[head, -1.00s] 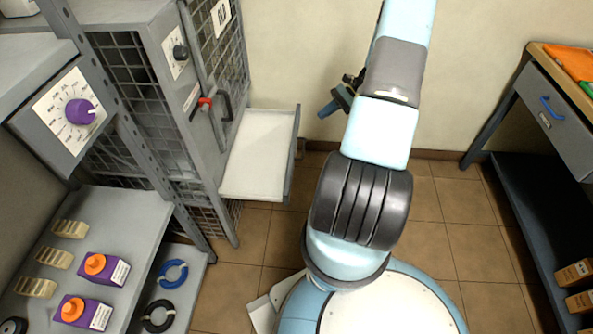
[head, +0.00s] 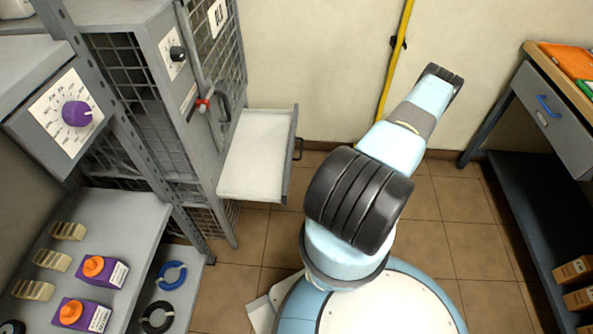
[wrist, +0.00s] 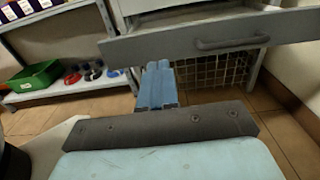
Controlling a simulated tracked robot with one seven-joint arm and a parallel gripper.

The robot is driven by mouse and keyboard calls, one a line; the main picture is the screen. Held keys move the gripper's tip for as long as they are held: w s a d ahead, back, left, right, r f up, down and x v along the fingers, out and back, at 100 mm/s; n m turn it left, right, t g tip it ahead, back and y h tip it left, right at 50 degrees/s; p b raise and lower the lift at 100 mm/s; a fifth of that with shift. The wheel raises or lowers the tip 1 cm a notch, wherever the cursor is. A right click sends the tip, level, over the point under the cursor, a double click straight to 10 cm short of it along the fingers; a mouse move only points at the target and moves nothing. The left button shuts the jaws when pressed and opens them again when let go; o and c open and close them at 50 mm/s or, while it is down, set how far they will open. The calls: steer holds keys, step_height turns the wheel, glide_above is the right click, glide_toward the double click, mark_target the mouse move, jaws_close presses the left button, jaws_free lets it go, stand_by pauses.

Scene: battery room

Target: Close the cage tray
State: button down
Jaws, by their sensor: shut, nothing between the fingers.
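The cage tray (head: 253,158) is a pale, shallow drawer sticking out of the grey mesh cage. Its front panel (head: 290,160) and dark handle (head: 298,148) face right, toward the open floor. In the wrist view the grey front panel (wrist: 165,47) spans the upper part, with its bar handle (wrist: 232,43) to the right. My gripper (wrist: 158,68) has blue fingers, shut and empty, at the panel's lower edge and left of the handle. I cannot tell whether they touch the panel. The head view does not show my gripper.
The cage door (head: 213,60) with a red-tipped latch stands above the tray. Shelves with purple boxes (head: 88,314) are at left.

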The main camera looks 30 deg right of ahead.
steer(key=x, duration=1.4)
steer(key=shift+f, duration=0.1)
